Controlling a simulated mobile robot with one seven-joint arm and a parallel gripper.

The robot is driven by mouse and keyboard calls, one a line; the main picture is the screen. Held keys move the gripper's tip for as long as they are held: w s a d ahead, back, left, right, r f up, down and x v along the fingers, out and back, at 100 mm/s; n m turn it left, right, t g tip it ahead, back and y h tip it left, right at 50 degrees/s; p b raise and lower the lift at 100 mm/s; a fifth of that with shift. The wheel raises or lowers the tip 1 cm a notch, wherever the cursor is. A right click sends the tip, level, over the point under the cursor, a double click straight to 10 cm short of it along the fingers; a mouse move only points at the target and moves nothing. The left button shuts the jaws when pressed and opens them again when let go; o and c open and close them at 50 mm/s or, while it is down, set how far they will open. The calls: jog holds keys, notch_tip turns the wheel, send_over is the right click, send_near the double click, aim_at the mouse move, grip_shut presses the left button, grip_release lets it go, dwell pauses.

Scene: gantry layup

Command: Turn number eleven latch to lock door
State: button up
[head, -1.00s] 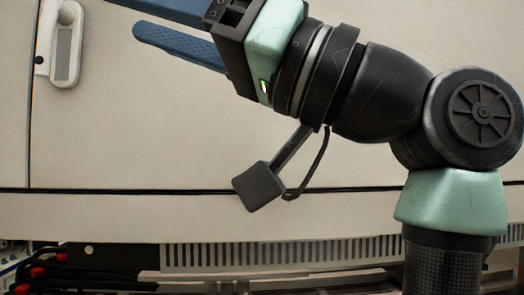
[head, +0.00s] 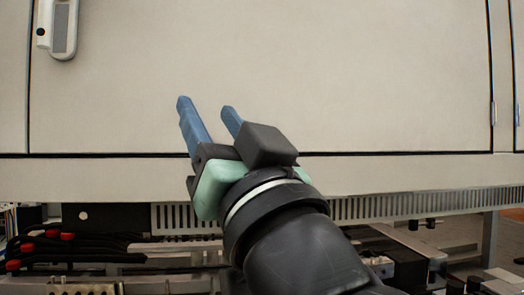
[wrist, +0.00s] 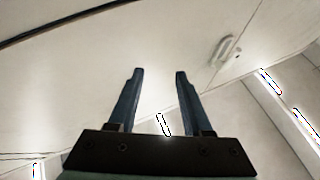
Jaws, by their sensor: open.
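A white latch with a grey inset (head: 62,28) is mounted on the pale cabinet door (head: 300,80), at the upper left in the head view. It also shows small at the upper right in the wrist view (wrist: 222,50). No number can be read on it. My gripper (head: 208,112) is open and empty, with its two blue fingers pointing up in front of the door's lower part. It is below and to the right of the latch, well apart from it.
A dark seam (head: 400,154) runs along the door's lower edge. Below it are a vented strip (head: 400,205) and black cables with red ends (head: 68,238) at the lower left. The door face between gripper and latch is clear.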

jog(key=s+d+f+m+t+h, duration=0.2)
jog(key=d+t+h, duration=0.2)
jog(key=h, duration=0.1)
jog(key=shift+s+d+f+m+h+b, duration=0.3)
jog(key=shift+s+d+f+h+b, duration=0.05)
jog(key=shift+h, duration=0.05)
jog(key=s+d+f+m+t+h+b, duration=0.1)
jog(key=s+d+f+m+t+h, duration=0.1)
jog(key=s+h, duration=0.3)
jog(key=d+h, duration=0.1)
jog(key=h, duration=0.2)
jog(key=shift+s+d+m+t, duration=0.3)
jog(key=shift+s+d+t, duration=0.05)
jog(key=shift+d+t, duration=0.05)
jog(key=shift+f, duration=0.1)
